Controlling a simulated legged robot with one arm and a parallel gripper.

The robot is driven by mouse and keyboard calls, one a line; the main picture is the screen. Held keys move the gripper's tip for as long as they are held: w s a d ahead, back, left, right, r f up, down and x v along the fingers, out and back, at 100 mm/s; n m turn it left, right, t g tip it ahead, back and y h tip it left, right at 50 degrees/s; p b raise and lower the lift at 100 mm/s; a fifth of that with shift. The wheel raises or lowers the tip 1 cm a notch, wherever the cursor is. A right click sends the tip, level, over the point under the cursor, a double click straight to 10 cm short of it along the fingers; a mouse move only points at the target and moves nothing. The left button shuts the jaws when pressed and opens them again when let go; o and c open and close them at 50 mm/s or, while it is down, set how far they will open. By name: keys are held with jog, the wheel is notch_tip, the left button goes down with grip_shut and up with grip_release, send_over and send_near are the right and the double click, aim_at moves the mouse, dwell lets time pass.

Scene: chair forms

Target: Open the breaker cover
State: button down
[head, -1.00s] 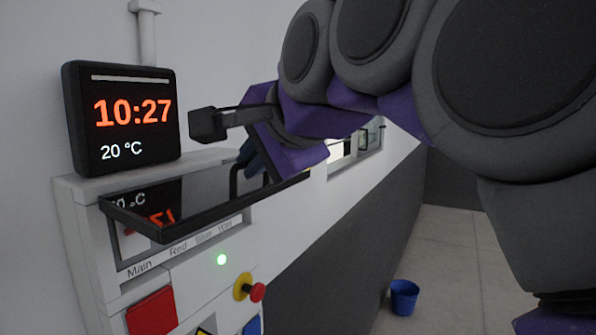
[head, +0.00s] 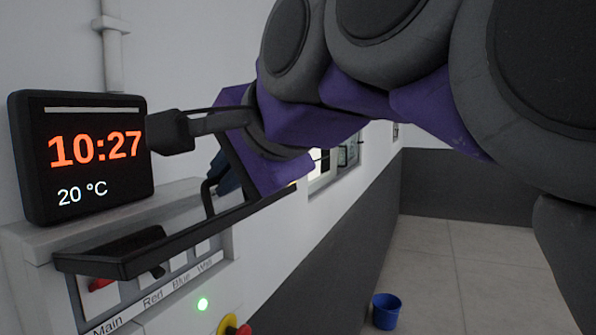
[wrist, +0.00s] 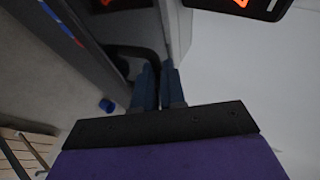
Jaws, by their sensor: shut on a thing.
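The breaker cover (head: 118,247) is a dark glossy panel with a black frame on the white electrical box. It is raised and stands out from the box nearly level, seen almost edge-on in the head view. Its black handle (head: 208,196) sticks up near the right end. My gripper (head: 224,173) is at this handle with its blue fingers shut on it. In the wrist view my gripper's two blue fingers (wrist: 158,82) are close together against a dark part of the cover. The exact grip on the handle is partly hidden.
A black clock display (head: 85,155) stands on top of the box, close to my wrist. A blue bucket (head: 385,311) stands on open floor at right.

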jog(key=c, duration=1.5)
grip_release()
jog(key=shift+a+f, duration=0.15)
jog(key=shift+a, duration=0.2)
jog(key=shift+o, duration=1.4)
jog(key=shift+w+a+f, duration=0.1)
jog(key=shift+w+a, duration=0.2)
jog(key=shift+a, duration=0.4)
jog(key=shift+d, duration=0.1)
jog(key=shift+s+d+r, duration=0.15)
jog(key=shift+d+r, duration=0.05)
jog(key=shift+d, duration=0.65)
jog(key=shift+s+d+r, duration=0.35)
jog(key=shift+d, duration=0.05)
jog(key=p+v, duration=0.1)
jog(key=v, duration=1.4)
jog(key=shift+s, duration=0.3)
